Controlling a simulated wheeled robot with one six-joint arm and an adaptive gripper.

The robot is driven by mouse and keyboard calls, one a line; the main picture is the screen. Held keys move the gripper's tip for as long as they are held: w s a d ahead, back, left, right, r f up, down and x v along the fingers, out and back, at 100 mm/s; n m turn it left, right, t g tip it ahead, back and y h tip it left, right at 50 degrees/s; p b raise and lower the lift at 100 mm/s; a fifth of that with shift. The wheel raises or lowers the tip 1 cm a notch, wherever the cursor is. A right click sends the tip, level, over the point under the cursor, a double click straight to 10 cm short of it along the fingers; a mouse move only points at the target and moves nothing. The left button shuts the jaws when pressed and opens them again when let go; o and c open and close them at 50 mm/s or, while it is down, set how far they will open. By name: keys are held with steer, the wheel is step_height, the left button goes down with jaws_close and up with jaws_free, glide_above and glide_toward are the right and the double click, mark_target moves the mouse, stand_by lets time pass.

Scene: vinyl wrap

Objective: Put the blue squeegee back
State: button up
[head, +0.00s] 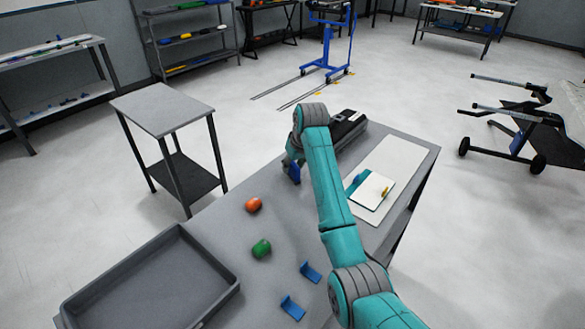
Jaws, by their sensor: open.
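Two small blue pieces that look like squeegees lie on the near part of the grey table, one at the right (310,272) and one lower left (292,307). A third blue piece (293,172) shows right at my gripper (292,165), beyond the orange and green things. My gripper is open and low over the table; its fingertips are small and partly hidden by my arm, so I cannot tell whether it touches this piece.
An orange object (253,205) and a green object (261,249) stand on the table (215,225). An empty grey tray (150,290) is at the near left. A black device (345,128) is at the far end. A light board (400,160) lies along the right. A small side table (160,108) stands left.

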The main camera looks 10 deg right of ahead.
steer(key=v, duration=0.9)
steer(key=shift+s+r, duration=0.25)
steer(key=shift+r, duration=0.1)
steer(key=shift+d, duration=0.1)
